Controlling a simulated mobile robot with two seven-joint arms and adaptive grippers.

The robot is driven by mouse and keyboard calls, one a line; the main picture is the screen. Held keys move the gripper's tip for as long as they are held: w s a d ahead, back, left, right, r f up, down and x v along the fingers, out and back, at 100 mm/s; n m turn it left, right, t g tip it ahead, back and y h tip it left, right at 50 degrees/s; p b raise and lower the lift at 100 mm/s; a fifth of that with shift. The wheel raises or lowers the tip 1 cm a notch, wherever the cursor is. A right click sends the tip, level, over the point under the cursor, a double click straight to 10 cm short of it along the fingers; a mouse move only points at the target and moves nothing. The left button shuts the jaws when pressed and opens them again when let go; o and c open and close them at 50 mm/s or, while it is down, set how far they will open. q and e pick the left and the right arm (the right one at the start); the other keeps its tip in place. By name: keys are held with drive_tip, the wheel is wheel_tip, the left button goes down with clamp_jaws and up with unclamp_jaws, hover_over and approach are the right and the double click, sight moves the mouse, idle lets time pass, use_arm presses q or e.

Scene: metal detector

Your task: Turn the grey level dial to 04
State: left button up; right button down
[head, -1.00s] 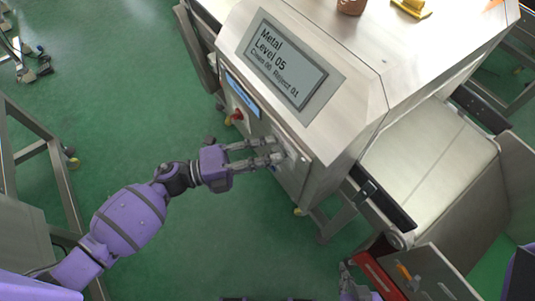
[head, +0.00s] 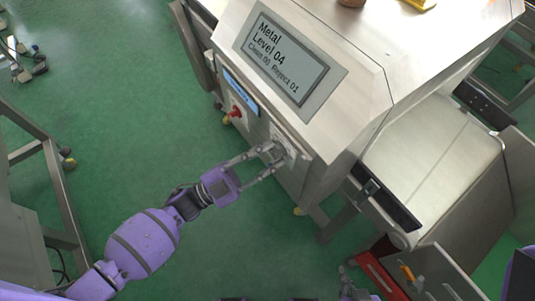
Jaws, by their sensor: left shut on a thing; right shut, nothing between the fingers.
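The metal detector's display (head: 287,59) reads "Metal Level 04, Clean 00, Reject 01". The grey level dial (head: 279,151) sits on the machine's front panel below the display, partly hidden by my fingers. My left gripper (head: 270,162) reaches it from the lower left, with its fingers on either side of the dial and shut on it. My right gripper (head: 350,290) shows only in part at the bottom edge, shut and empty, near the red bin.
A red knob (head: 236,112) sits on the panel left of the dial, beside a blue label (head: 241,92). A conveyor belt (head: 432,165) runs out at the right. A red bin (head: 381,275) stands at the bottom right. Green floor (head: 130,130) is clear at left.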

use_arm(q)
drive_tip(key=shift+s+d+f+n+t, duration=0.1)
drive_tip(key=shift+s+f+n+t, duration=0.35)
drive_tip(key=shift+n, duration=0.35)
use_arm(e)
drive_tip(key=shift+s, duration=0.1)
drive_tip(key=shift+w, duration=0.4)
use_arm(q)
drive_tip(key=o, duration=0.9)
drive_tip(key=shift+o, duration=0.4)
drive_tip(key=shift+r, duration=0.15)
use_arm(e)
drive_tip(key=shift+s, duration=0.1)
use_arm(q)
drive_tip(key=shift+w+r, duration=0.1)
drive_tip(key=shift+w, duration=0.1)
use_arm(e)
drive_tip(key=shift+s, duration=0.15)
use_arm(q)
drive_tip(key=v, duration=1.2)
drive_tip(key=shift+s, duration=0.15)
